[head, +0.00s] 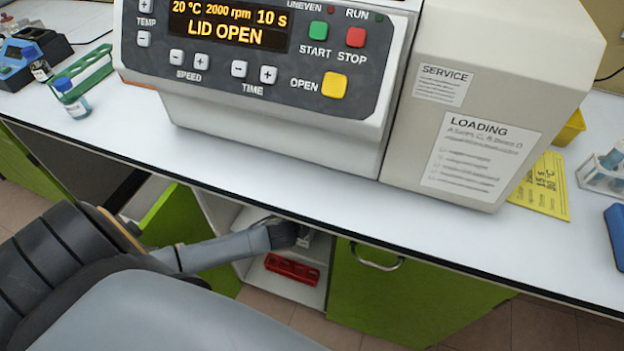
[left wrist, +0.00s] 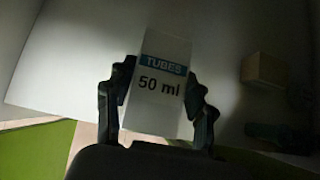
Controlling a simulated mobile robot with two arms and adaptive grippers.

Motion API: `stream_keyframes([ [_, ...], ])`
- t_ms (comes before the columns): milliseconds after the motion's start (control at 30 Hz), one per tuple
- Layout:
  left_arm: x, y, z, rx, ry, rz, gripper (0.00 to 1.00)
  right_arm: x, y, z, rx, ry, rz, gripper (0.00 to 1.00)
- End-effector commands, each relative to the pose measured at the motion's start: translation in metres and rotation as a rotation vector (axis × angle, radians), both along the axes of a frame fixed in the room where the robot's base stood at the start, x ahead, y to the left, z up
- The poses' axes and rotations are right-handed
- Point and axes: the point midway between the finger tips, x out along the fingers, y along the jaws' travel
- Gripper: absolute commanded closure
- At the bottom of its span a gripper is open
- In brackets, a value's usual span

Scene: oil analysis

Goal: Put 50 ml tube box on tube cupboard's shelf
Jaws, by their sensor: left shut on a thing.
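The 50 ml tube box (left wrist: 158,85) is white with a blue "TUBES" band and black "50 ml" lettering in the left wrist view. My left gripper (left wrist: 157,88) is shut on it, one finger on each side. In the head view my left arm comes in from the left, and my left gripper (head: 290,234) is inside the open tube cupboard (head: 223,210) under the bench. The box is mostly hidden there behind the gripper. Whether it touches the shelf I cannot tell. My right gripper is not in view.
A red rack (head: 292,268) sits low in the cupboard, below my gripper. A green door (head: 180,225) stands open at its left; a closed green door (head: 390,290) is at right. The left wrist view shows a brown block (left wrist: 265,70) beside the box. The bench edge (head: 330,225) overhangs.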

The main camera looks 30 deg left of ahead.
Motion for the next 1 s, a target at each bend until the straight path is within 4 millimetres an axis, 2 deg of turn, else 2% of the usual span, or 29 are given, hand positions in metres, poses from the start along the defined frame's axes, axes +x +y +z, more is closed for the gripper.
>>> stream_keyframes([
  [167,0.017,0.004,0.002,0.000,-0.004,0.001,0.86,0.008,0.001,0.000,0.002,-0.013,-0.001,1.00],
  [333,0.046,0.011,0.001,-0.001,-0.004,0.002,0.86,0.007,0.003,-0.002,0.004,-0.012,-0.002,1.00],
  [400,0.043,0.010,-0.011,-0.002,0.003,0.001,0.86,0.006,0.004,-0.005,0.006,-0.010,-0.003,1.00],
  [467,0.043,0.010,-0.015,-0.003,0.001,0.001,0.86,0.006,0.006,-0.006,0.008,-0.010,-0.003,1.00],
  [833,0.043,0.010,-0.018,0.001,0.000,-0.001,0.86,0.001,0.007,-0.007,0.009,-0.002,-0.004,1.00],
  [867,0.043,0.010,-0.017,0.000,0.001,-0.001,0.40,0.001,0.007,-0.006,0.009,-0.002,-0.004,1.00],
  [933,0.043,0.010,-0.017,0.000,0.001,-0.001,0.26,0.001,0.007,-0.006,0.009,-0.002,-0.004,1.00],
  [1000,0.042,0.010,-0.017,0.000,0.001,-0.001,0.23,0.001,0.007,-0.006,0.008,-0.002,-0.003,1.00],
])
